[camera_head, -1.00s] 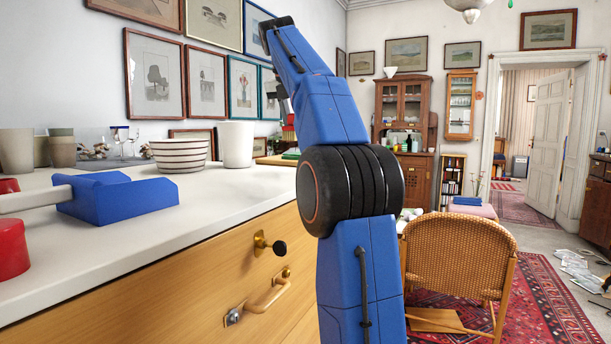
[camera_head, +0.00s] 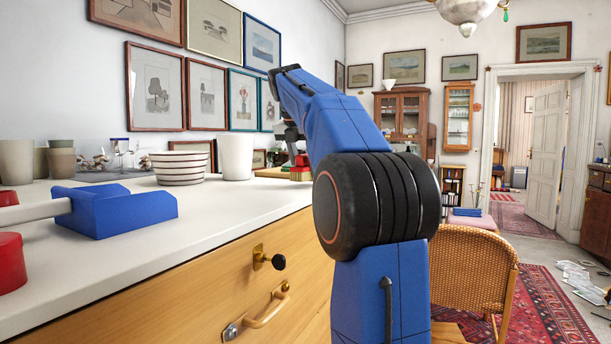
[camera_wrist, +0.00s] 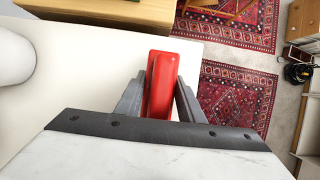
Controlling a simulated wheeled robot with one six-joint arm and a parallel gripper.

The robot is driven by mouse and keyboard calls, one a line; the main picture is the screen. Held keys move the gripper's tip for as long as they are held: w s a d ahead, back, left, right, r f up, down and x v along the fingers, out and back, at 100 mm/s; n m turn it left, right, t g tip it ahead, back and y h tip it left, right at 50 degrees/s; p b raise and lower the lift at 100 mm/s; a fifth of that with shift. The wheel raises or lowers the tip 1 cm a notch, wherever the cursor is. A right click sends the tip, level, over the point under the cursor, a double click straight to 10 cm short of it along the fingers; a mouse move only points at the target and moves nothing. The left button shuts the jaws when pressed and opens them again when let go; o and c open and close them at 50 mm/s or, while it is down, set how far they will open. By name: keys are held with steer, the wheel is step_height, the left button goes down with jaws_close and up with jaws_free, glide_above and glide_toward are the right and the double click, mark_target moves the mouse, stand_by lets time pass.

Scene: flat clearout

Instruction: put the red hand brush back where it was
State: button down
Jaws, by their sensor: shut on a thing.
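The red hand brush (camera_wrist: 161,82) is between the two grey fingers of my gripper (camera_wrist: 159,98) in the wrist view, near the right edge of the white counter top (camera_wrist: 90,85). My gripper is shut on it. In the head view, a small red part of the brush (camera_head: 301,160) shows low beside my arm at the counter's far end. My arm hides most of the gripper there. I cannot tell whether the brush touches the counter.
A blue dustpan-like thing (camera_head: 123,211) and a red object (camera_head: 11,263) are at the near left. A striped bowl stack (camera_head: 180,168), a white cup (camera_head: 236,157) and several beakers stand along the wall. Bare counter lies between. A wicker chair (camera_head: 475,270) stands right of the counter.

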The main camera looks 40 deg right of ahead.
steer(key=shift+f, duration=1)
steer(key=shift+f, duration=0.25)
steer(key=c, duration=1.2)
jaws_free()
steer(key=shift+w+a+r, duration=0.15)
steer(key=shift+r, duration=0.25)
steer(key=v, duration=1.1)
steer(key=shift+a+r, duration=0.1)
steer(key=shift+r, duration=0.2)
steer(key=shift+s, duration=0.3)
